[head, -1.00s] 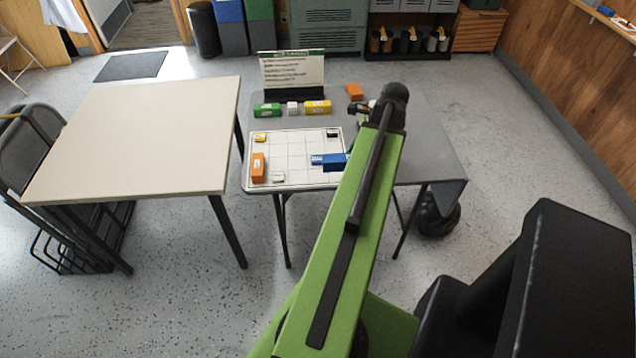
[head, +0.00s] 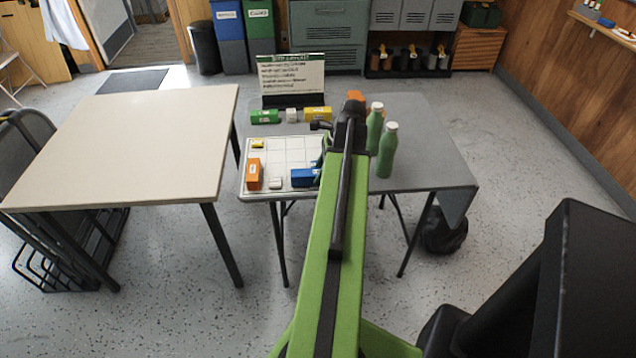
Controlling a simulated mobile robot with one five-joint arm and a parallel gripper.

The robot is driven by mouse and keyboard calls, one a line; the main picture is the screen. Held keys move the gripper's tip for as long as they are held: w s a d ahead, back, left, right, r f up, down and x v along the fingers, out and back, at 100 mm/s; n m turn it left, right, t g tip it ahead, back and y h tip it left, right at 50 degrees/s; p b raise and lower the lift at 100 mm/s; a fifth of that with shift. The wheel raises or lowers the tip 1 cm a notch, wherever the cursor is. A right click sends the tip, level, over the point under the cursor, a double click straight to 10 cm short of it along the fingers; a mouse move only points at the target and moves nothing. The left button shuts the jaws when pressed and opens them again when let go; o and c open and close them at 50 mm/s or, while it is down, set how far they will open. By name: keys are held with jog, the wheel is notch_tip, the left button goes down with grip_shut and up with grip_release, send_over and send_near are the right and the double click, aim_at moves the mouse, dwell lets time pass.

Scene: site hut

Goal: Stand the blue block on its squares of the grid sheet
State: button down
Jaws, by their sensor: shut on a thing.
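The grid sheet (head: 295,143) lies on the grey table. The blue block (head: 303,178) is over its near right part, lying lengthwise left to right; I cannot tell whether it touches the sheet. My gripper (head: 320,170) is at the block's right end, shut on it, mostly hidden behind my green arm. An orange block (head: 254,174) stands at the sheet's near left. A small white block (head: 275,183) sits between it and the blue block. A small yellow block (head: 258,143) is at the far left. The sheet's right side is hidden by my arm.
Behind the sheet are a green block (head: 265,116), a white block (head: 291,115), a yellow block (head: 317,113) and a sign (head: 291,78). Two green bottles (head: 386,152) (head: 375,126) stand right of my arm. A bare beige table (head: 130,140) is to the left.

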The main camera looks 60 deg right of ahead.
jog(key=shift+f, duration=0.35)
jog(key=c, duration=0.9)
grip_release()
jog(key=p+v, duration=1.1)
jog(key=shift+w+a+r, duration=0.1)
jog(key=shift+a+r, duration=0.05)
jog(key=shift+r, duration=0.25)
jog(key=shift+s+r+p, duration=0.25)
jog(key=shift+r+p, duration=0.05)
jog(key=shift+p, duration=0.05)
